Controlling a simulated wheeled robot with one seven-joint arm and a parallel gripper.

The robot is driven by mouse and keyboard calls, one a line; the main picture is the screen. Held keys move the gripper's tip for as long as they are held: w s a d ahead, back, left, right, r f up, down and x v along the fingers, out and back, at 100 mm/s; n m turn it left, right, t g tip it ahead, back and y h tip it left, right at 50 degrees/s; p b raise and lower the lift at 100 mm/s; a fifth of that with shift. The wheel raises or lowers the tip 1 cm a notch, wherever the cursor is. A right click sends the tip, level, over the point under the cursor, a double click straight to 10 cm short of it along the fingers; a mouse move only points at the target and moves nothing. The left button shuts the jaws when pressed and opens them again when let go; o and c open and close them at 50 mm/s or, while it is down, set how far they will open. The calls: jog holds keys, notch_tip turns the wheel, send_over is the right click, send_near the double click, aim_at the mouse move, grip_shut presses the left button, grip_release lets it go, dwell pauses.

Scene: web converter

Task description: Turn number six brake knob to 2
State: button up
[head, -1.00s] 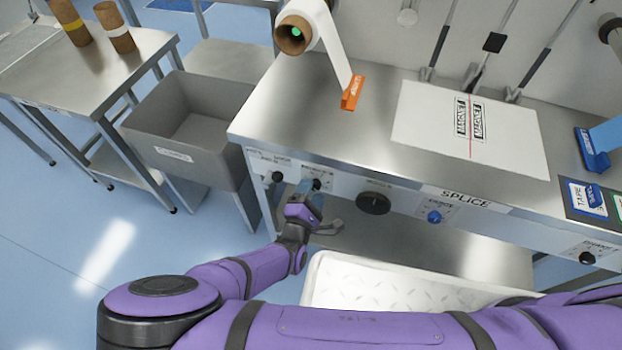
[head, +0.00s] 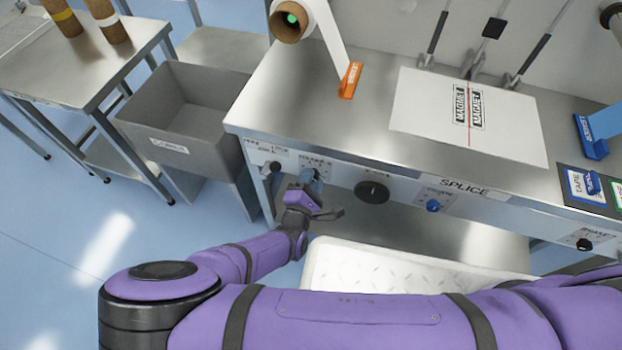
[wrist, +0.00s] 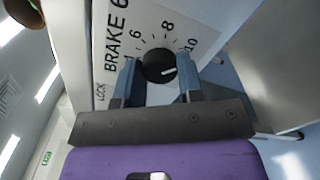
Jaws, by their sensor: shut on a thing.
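The number six brake knob (wrist: 159,66) is a round black knob with a white pointer, on a white dial plate (wrist: 118,22) marked BRAKE 6. In the wrist view its pointer points to the right, just below the 10 mark. The 6, 8 and 10 marks show; the 2 is not readable, its part of the dial behind or near the fingers. My gripper (wrist: 158,84) is shut on the knob, one blue-grey finger on each side. In the head view my gripper (head: 311,182) is at the bench's front panel and hides the knob.
A smaller black knob (head: 275,168) is left of my gripper, and a large black knob (head: 372,192) is to its right. A blue knob (head: 433,205) is further right. A grey bin (head: 170,110) stands left of the bench. A white ribbed surface (head: 390,275) lies below.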

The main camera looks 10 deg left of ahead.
jog(key=shift+s+m, duration=0.1)
jog(key=shift+m, duration=14.7)
jog(key=o, duration=0.9)
